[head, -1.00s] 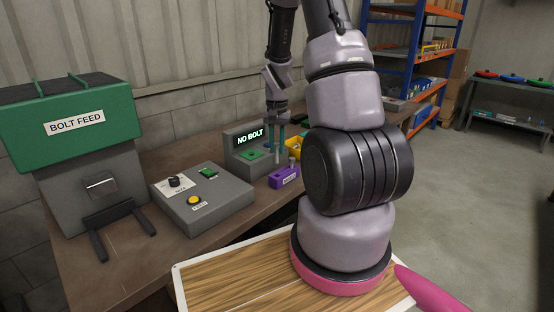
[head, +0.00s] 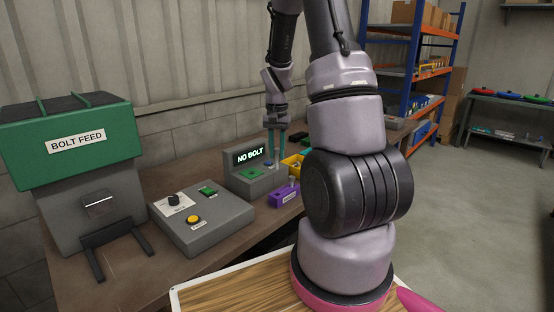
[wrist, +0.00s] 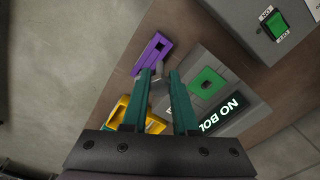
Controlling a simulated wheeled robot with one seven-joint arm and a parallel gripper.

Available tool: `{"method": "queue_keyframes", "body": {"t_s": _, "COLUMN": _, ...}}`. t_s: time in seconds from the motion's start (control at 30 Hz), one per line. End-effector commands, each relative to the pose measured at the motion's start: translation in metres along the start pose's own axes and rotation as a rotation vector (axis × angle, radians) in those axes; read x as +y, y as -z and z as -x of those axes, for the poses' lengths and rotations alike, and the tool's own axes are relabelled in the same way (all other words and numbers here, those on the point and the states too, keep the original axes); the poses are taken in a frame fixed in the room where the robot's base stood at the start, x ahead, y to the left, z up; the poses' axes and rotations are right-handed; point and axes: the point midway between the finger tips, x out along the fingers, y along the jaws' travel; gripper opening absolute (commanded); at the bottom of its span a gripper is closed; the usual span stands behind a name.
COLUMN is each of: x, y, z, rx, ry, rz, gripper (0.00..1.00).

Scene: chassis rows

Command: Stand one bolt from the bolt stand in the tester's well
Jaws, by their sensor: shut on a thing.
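The grey tester (head: 239,184), its display reading NO BOLT, stands on the bench with a green plate (head: 251,174) in front of the display. The purple bolt stand (head: 283,197) sits just right of it, with a grey bolt (head: 291,182) upright in it. My gripper (head: 275,160) points down above the tester and stand. In the wrist view its teal fingers (wrist: 161,74) are shut on a small grey bolt (wrist: 157,86), partly hidden between them. The green plate with its dark well (wrist: 207,86) lies right of the fingers; the purple stand (wrist: 154,52) is just beyond the tips.
A yellow bin (head: 294,167) stands close behind the stand. A grey control box (head: 201,222) with a knob and yellow button lies left of the tester, and the green bolt feed (head: 72,146) is farther left. Bare bench shows between the bin and floor edge.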

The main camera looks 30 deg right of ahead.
Motion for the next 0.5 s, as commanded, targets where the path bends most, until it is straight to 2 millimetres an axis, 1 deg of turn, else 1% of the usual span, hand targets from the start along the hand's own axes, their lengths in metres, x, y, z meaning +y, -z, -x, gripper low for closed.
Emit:
{"method": "queue_keyframes", "body": {"t_s": 0.03, "x": 0.0, "y": 0.001, "z": 0.007, "rx": 0.003, "ry": 0.001, "rz": 0.001, "gripper": 0.0}}
{"method": "queue_keyframes", "body": {"t_s": 0.3, "x": 0.0, "y": 0.0, "z": 0.04, "rx": 0.003, "ry": 0.001, "rz": 0.0, "gripper": 0.0}}
{"method": "queue_keyframes", "body": {"t_s": 0.4, "x": 0.0, "y": 0.0, "z": 0.05, "rx": 0.002, "ry": 0.001, "rz": 0.0, "gripper": 0.0}}
{"method": "queue_keyframes", "body": {"t_s": 0.5, "x": 0.0, "y": 0.0, "z": 0.057, "rx": 0.002, "ry": 0.0, "rz": 0.0, "gripper": 0.0}}
